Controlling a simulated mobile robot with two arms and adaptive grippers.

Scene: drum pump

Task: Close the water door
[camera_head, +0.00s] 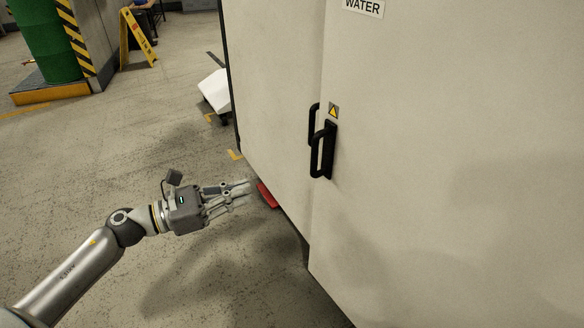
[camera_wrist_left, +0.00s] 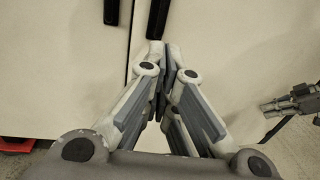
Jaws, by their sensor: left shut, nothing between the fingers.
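The water door (camera_head: 430,170) is the pale right-hand door of a tall cabinet, with a WATER label (camera_head: 363,7) at its top. Its lower left corner appears to stand slightly proud of the left door (camera_head: 275,90), so it looks a little ajar. Its black handle (camera_head: 324,150) is beside the left door's handle (camera_head: 313,122). My left gripper (camera_head: 247,190) is shut and empty, in front of the cabinet. In the left wrist view, the left gripper's fingertips (camera_wrist_left: 157,50) point at the doors just below the water door's handle (camera_wrist_left: 158,18); contact is unclear. My right gripper (camera_wrist_left: 267,105) shows at the right.
A red object (camera_head: 267,195) lies by the cabinet's bottom edge. A white object (camera_head: 215,92) stands beyond the cabinet's left side. A yellow floor sign (camera_head: 137,38) and green drum (camera_head: 45,40) are farther back. The floor at the left is mostly clear.

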